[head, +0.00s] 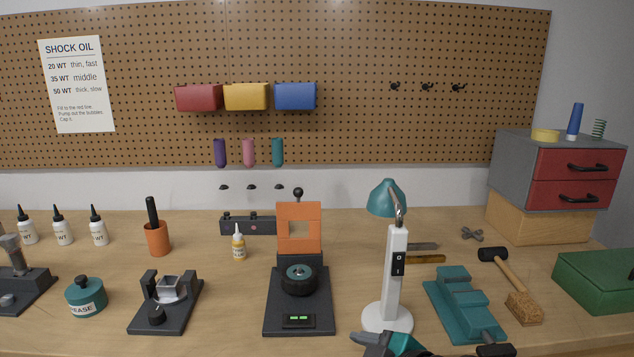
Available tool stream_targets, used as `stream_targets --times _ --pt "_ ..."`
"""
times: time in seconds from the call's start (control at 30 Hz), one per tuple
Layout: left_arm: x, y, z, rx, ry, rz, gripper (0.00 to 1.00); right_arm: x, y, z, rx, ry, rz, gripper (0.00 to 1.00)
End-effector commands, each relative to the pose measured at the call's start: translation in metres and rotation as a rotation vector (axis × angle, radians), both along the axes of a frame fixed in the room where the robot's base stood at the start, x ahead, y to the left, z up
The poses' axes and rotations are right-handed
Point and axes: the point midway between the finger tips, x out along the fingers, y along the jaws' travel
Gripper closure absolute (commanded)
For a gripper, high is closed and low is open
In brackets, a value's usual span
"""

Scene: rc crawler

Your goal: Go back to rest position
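My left gripper is not in view. At the bottom edge of the head view, right of the middle, a teal and dark grey part (388,343) shows in front of the white lamp base. A black part (495,350) shows to its right. Both are cut off by the frame; they may belong to my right gripper, but I cannot tell for sure, nor whether it is open or shut. No held thing can be made out.
The wooden bench holds a lamp (397,270), a teal vise (462,305), a mallet (510,285), a green box (600,282), an orange and black stand (299,230), a grease jar (86,297) and several bottles. A pegboard (370,50) stands behind. Drawers (575,180) stand at right.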

Motion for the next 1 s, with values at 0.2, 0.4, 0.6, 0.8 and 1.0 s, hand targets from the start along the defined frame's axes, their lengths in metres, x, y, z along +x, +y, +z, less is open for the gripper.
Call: stream_targets --times 0.2,0.4,0.6,0.8,1.0 --pt "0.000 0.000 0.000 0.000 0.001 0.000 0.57 -0.036 -0.038 -0.077 0.193 0.135 -0.322 0.38" --pt "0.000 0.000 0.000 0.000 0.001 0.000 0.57 -0.096 -0.082 -0.142 0.314 0.220 -0.600 0.38" --pt "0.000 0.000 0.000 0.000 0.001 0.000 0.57 -0.147 -0.110 -0.175 0.365 0.255 -0.750 0.38" --pt "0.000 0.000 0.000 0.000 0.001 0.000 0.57 -0.160 -0.117 -0.181 0.379 0.260 -0.786 0.38" --pt "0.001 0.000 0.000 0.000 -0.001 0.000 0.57 -0.160 -0.117 -0.181 0.379 0.261 -0.785 0.38"
